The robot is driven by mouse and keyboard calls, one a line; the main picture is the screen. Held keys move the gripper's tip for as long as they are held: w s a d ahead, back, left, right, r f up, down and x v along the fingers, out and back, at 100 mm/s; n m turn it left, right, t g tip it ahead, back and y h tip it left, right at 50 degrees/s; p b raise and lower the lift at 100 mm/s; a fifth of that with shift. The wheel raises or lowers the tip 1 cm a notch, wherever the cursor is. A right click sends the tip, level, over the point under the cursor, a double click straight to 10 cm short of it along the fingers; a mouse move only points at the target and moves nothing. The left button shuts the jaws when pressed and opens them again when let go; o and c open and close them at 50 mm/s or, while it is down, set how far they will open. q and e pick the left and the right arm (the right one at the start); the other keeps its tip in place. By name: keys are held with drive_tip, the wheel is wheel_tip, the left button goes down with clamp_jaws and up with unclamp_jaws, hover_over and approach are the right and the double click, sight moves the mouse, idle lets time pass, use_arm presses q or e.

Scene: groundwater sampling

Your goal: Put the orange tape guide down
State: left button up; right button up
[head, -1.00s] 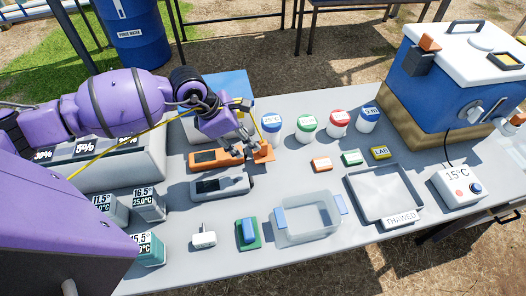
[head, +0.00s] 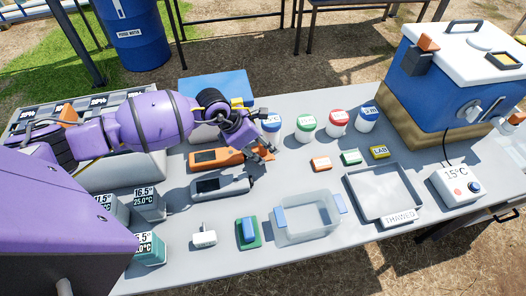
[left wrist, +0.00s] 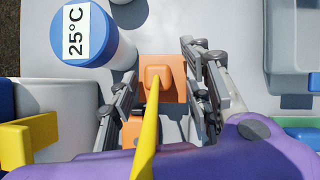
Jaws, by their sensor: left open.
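The orange tape guide (left wrist: 163,72) lies at the grey tabletop between the fingers of my left gripper (left wrist: 163,92) in the left wrist view. The fingers are apart, with a gap visible on each side of the guide. A yellow strip (left wrist: 149,130) runs from the bottom of that view up to the guide's raised middle. In the head view my left gripper (head: 262,151) is low over the table, beside the end of the orange handheld meter (head: 216,158), and largely covers the guide. My right gripper is not in view.
A white jar with a blue lid (left wrist: 88,35), marked 25°C, stands close to the left finger. A grey meter (head: 222,186) lies in front. Several lidded jars stand behind and to the right. A clear tub (head: 308,222) and a grey tray (head: 386,184) occupy the front right.

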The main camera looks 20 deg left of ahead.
use_arm(q)
clamp_jaws()
drive_tip(key=shift+r, duration=0.1)
